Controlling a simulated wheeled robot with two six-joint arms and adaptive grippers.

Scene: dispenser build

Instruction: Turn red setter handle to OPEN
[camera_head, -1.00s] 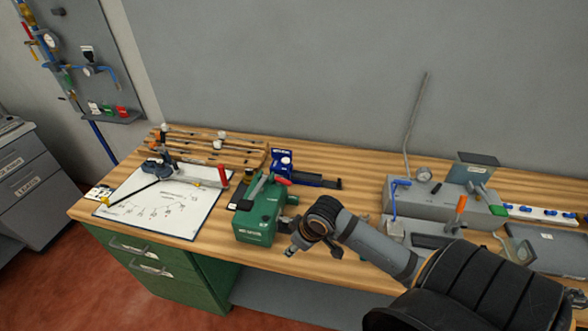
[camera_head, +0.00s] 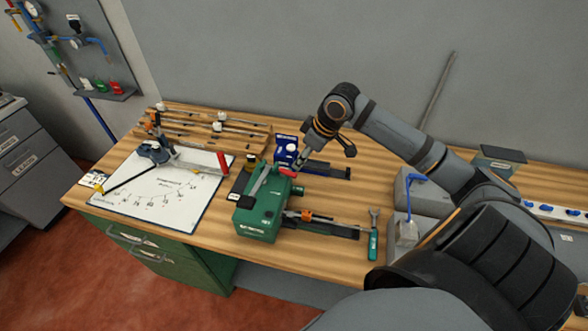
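No OPEN marking can be read. My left gripper is not in view.
A blue box (camera_head: 287,151) stands just behind the red handle. A green-handled tool (camera_head: 373,243) lies right of the setter. A drawing sheet (camera_head: 160,197) with a red-handled tool on it lies to the left. Grey equipment (camera_head: 406,229) stands on the right, partly behind my arm.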

